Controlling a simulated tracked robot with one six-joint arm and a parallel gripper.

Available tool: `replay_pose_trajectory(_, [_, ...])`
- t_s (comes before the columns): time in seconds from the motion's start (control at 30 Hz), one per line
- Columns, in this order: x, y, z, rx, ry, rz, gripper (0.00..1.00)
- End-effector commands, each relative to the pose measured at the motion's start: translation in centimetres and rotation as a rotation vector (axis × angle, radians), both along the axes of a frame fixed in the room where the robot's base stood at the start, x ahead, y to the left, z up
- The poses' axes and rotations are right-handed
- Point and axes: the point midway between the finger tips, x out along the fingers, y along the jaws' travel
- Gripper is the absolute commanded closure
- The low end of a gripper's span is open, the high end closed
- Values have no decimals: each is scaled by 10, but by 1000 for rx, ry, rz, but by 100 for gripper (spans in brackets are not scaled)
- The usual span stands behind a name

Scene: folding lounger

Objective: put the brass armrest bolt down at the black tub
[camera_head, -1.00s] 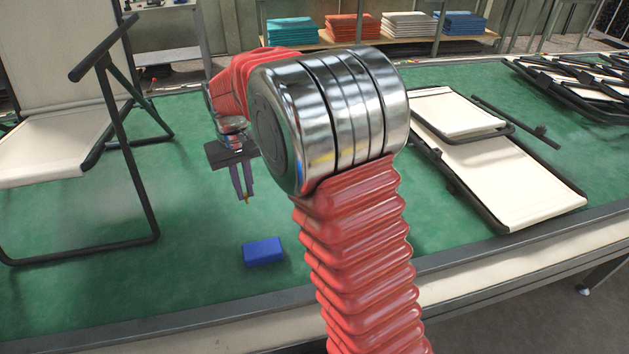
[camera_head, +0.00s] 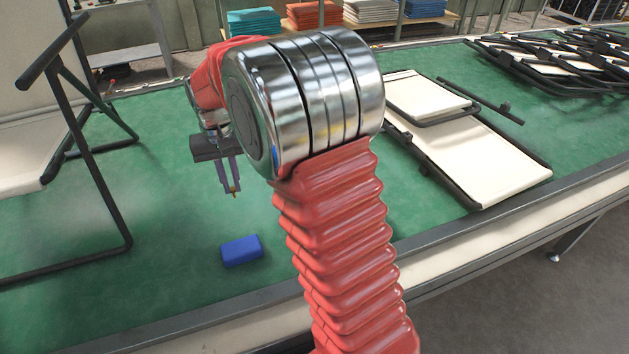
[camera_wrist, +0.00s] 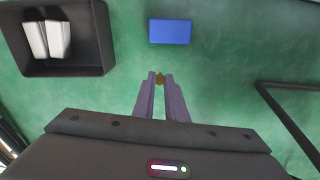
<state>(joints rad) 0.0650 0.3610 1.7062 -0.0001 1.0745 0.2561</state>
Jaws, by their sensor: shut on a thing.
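My gripper (camera_head: 231,191) hangs pointing down above the green table, left of my arm's big silver joint. It is shut on the small brass armrest bolt (camera_head: 234,193), which shows at the fingertips. The bolt also shows between the fingertips in the wrist view (camera_wrist: 159,78). A black tub (camera_wrist: 105,42) is at the upper left of the wrist view, apart from the gripper, with white blocks inside. In the head view I cannot see the tub; my arm may hide it.
A blue block (camera_head: 241,250) lies on the green table (camera_head: 160,215) near its front edge. A folding lounger (camera_head: 95,130) stands at left. A flat cream lounger part (camera_head: 490,160) lies at right, with stacked black frames (camera_head: 560,65) behind it. Bare table surrounds the blue block.

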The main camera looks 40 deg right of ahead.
Motion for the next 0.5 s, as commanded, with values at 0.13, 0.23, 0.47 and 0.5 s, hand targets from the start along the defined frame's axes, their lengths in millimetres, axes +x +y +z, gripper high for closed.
replay_pose_trajectory(0.13, [-11, -38, -7, 0, 1, -259, 100])
replay_pose_trajectory(0.23, [-20, -62, -11, -1, 1, -435, 100])
replay_pose_trajectory(0.47, [-43, -113, -21, 0, 0, -842, 100])
replay_pose_trajectory(0.5, [-48, -122, -23, -1, 0, -912, 100])
